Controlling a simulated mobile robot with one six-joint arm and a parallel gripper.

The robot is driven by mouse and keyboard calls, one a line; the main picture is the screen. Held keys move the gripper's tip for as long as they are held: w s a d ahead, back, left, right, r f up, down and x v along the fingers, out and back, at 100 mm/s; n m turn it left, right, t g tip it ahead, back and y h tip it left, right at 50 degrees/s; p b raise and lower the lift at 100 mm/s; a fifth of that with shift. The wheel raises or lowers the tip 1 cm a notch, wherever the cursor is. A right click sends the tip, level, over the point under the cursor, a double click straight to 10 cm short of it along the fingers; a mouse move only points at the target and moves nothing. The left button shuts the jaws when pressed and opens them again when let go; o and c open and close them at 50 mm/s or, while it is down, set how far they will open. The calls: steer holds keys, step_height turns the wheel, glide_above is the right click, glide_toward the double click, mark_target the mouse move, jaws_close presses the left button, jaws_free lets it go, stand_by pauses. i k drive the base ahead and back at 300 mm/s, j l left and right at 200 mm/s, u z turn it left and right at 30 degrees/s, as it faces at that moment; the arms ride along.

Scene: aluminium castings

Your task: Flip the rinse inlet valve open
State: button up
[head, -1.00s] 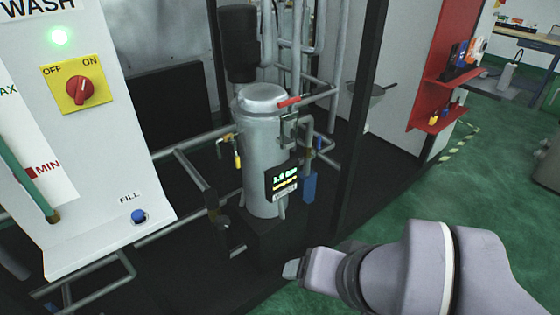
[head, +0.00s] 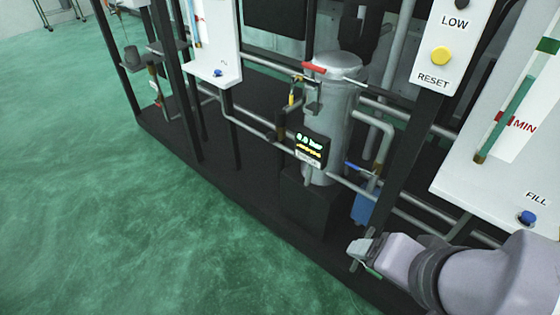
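A grey cylindrical vessel (head: 335,115) stands on a black block, with a red lever (head: 314,68) at its top left. A dark display (head: 311,149) on its front shows a bar reading, too small to read surely. A small yellow-tagged valve (head: 292,97) is on its left. A blue lever (head: 357,167) lies on the pipe at its lower right, with a blue tag (head: 363,208) hanging below. No readable label marks any of these as the rinse inlet valve. My gripper (head: 362,255) is at the lower right, below the blue tag and apart from the valves; its finger gap is unclear.
A dark upright post (head: 412,130) stands right of the vessel, beside the white panel (head: 480,165) with a FILL button (head: 526,217). A yellow RESET button (head: 441,56) is above. A black base edge (head: 250,200) runs along the front. Green floor (head: 130,220) at left is clear.

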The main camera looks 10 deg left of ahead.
mark_target(348, 163)
steer(key=i+j+u, duration=0.25)
steer(key=i, duration=0.3)
steer(key=i+l, duration=0.4)
steer(key=l, duration=0.15)
